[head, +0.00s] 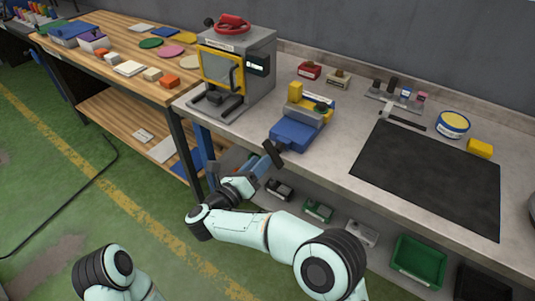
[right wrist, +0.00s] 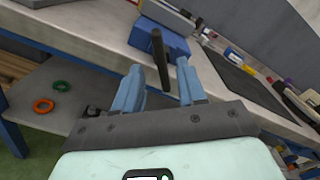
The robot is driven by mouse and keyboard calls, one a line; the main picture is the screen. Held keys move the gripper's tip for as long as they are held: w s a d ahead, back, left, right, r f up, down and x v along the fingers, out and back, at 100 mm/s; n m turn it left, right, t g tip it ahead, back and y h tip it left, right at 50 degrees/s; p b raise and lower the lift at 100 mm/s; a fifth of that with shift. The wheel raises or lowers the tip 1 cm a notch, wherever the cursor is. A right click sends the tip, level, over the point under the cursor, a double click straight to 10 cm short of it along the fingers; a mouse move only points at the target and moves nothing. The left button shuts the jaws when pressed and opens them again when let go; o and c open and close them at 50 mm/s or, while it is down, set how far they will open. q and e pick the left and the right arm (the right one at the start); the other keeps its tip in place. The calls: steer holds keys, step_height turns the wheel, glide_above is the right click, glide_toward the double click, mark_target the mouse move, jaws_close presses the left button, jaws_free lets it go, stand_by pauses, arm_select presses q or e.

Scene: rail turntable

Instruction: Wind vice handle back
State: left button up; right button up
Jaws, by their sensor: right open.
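The blue vice (head: 296,132) sits at the front edge of the grey workbench, with a yellow part (head: 312,102) at its back. Its dark bar handle (head: 273,153) hangs at the front end and looks tilted. My right gripper (head: 266,160) is at the handle, just off the bench edge. In the right wrist view the two blue fingers (right wrist: 160,80) stand apart, with the handle (right wrist: 160,58) showing between them and the vice (right wrist: 158,38) behind. I cannot tell whether a finger touches the handle. My left gripper is not in view.
A grey machine with a yellow-framed door (head: 222,72) stands left of the vice. A black mat (head: 430,178) lies to the right. Small bins, one green (head: 418,262), sit on the shelf below. A wooden bench (head: 120,45) stands at the left.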

steer(key=v, duration=0.7)
